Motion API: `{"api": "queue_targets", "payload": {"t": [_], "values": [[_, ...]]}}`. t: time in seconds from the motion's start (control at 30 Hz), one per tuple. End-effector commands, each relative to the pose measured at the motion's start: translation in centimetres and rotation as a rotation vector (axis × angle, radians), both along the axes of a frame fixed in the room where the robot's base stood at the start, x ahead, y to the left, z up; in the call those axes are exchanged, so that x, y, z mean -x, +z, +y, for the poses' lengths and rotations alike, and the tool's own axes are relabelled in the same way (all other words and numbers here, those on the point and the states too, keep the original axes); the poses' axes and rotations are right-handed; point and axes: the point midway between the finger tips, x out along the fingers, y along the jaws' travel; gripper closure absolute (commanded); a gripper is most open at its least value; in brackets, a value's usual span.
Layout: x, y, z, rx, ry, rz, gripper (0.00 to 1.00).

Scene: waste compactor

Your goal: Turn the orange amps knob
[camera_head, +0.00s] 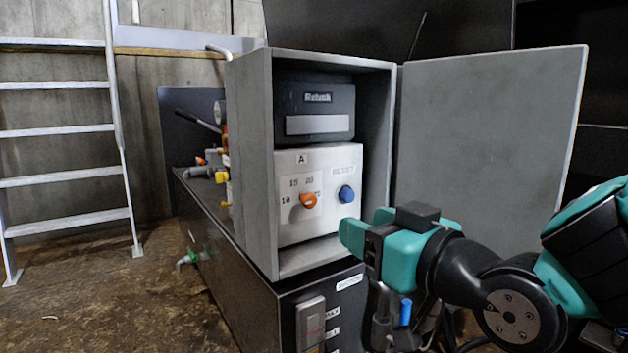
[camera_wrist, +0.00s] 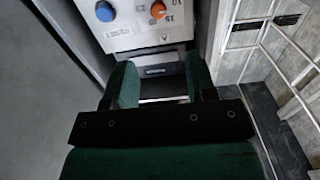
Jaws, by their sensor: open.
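The orange amps knob (camera_head: 308,200) sits on a white panel (camera_head: 290,228) inside an open grey cabinet, with printed numbers around it. In the wrist view the orange knob (camera_wrist: 158,10) shows at the top edge, upside down. A blue knob (camera_head: 346,194) is to its right on the same panel; it is at the upper left in the wrist view (camera_wrist: 105,11). My gripper (camera_head: 352,244) is in front of the cabinet, low and to the right of the orange knob, apart from it. In the wrist view its two fingers (camera_wrist: 158,84) are spread with nothing between them.
The grey cabinet door (camera_head: 490,130) stands open on the right, behind my arm. A dark unit (camera_head: 315,97) sits above the white panel. A switch box (camera_head: 311,322) is on the base below. A ladder (camera_head: 62,131) stands at the left, with bare floor before it.

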Motion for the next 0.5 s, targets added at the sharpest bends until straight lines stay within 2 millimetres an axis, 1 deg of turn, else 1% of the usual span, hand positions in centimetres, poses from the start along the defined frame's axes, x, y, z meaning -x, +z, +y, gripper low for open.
{"api": "queue_targets", "payload": {"t": [0.03,0.27,0.4,0.5], "values": [[-0.4,0.7,0.2,0.004,0.0,0.007,0.49],[-1.6,0.5,0.8,0.0,-0.009,0.009,0.49],[-2.7,0.4,1.9,0.002,0.0,0.008,0.49],[-3.6,0.4,2.3,0.0,-0.005,0.009,0.49]]}}
